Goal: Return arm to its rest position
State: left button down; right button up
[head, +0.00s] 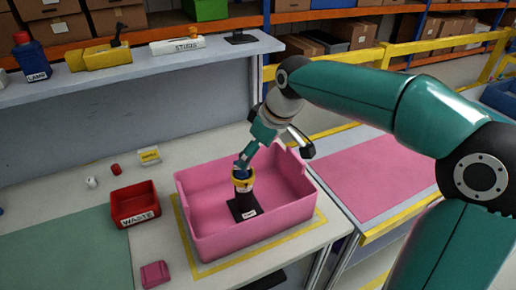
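My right arm (358,92) comes in from the right and bends down over the pink crate (220,246). Its gripper (247,158) points down and left at the top of a dark module (244,207) standing in the crate. The module has a yellow ring, a blue top and a black base with a white label. The gripper's tip meets or overlaps the blue top; whether it touches or grips is too small to tell. My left arm and gripper are not in view.
A red WASTE bin (136,222), a small red part (115,169), a yellow-white labelled block (149,155) and a pink block (155,273) lie left of the crate. A shelf (130,75) with a lamp bottle and STUBS box stands behind. A pink mat (375,180) lies right.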

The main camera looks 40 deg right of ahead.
jog(key=shift+s+r, duration=0.25)
jog(key=shift+r, duration=0.25)
